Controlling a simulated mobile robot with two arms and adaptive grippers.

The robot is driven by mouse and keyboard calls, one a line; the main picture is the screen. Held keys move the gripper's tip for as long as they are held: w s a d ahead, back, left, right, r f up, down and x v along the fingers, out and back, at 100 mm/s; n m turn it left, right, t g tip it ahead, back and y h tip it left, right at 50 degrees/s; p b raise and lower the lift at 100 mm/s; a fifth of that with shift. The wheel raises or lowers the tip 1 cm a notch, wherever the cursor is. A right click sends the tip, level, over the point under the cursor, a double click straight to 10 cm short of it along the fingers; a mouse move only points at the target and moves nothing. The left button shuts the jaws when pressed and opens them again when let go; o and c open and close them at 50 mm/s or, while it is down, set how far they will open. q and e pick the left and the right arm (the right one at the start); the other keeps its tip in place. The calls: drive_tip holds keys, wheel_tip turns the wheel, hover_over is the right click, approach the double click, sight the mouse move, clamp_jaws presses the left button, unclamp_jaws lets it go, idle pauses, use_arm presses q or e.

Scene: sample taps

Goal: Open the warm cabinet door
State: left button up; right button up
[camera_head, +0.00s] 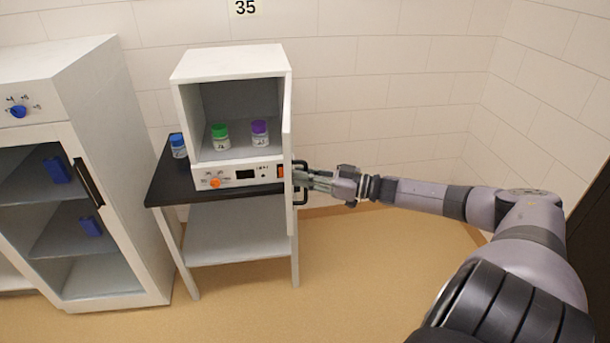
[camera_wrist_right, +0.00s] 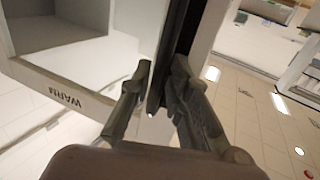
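The warm cabinet (camera_head: 232,62) is a white box on a black-topped table. Its front is open to view, with a green-capped jar (camera_head: 220,137) and a purple-capped jar (camera_head: 260,134) inside. The door (camera_head: 288,150) stands swung out at the cabinet's right side, seen nearly edge-on. My right gripper (camera_head: 306,179) is at the dark door handle (camera_wrist_right: 158,88). In the right wrist view, its two fingers (camera_wrist_right: 161,72) lie on either side of the handle, close together. The word WARM shows there on the cabinet front (camera_wrist_right: 40,80). My left gripper is not seen.
The table's black top (camera_head: 172,183) has a blue-capped jar (camera_head: 178,146) left of the cabinet. A larger white cabinet (camera_head: 85,70) with a dark handle stands at the left. The floor (camera_head: 390,270) right of the table is clear, below my right arm.

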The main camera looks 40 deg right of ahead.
drive_tip(key=v, duration=1.2)
idle(0.7)
idle(0.7)
